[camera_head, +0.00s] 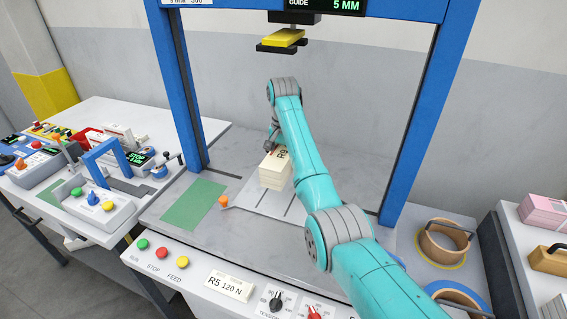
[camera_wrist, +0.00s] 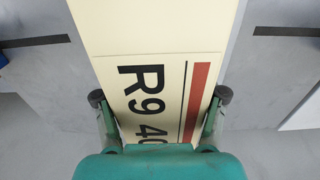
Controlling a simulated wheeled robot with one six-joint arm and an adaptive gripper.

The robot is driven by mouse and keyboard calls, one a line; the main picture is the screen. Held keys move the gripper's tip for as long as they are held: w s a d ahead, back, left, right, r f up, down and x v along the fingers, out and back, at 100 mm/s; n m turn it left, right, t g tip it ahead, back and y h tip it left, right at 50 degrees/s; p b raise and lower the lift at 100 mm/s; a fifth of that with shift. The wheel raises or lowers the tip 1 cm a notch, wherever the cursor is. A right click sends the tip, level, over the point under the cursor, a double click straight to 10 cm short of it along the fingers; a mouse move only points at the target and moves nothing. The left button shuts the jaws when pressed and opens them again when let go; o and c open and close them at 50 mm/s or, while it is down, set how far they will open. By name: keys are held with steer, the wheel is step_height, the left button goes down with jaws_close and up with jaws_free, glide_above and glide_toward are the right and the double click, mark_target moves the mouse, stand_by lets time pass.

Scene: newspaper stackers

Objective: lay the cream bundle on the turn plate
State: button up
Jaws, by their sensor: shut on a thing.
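The cream bundle (camera_head: 275,172) is a thick stack of cream sheets with a label. It stands over the grey turn plate (camera_head: 255,203) in the blue-framed machine, partly behind my arm. I cannot tell whether its underside touches the plate. In the wrist view the bundle (camera_wrist: 150,40) shows the print "R9 40" and a red bar. My gripper (camera_wrist: 160,98) is shut on the bundle, one dark fingertip pad at each side of it. In the head view my gripper (camera_head: 270,145) is at the bundle's far end, mostly hidden. Dark slots show in the grey surface on both sides.
A green patch (camera_head: 194,205) lies left of the plate, beside an orange knob (camera_head: 223,201). A yellow press head (camera_head: 284,38) hangs above. Blue posts (camera_head: 176,85) flank the work area. A strap roll (camera_head: 445,240) stands at right, near pink bundles (camera_head: 544,211).

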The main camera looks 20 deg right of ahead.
steer(key=shift+r, duration=0.2)
steer(key=shift+f, duration=3.85)
steer(key=shift+f, duration=0.55)
steer(key=o, duration=1.9)
steer(key=shift+c, duration=0.2)
steer(key=shift+o, duration=0.2)
steer(key=shift+f, duration=0.1)
steer(key=shift+s+f, duration=0.1)
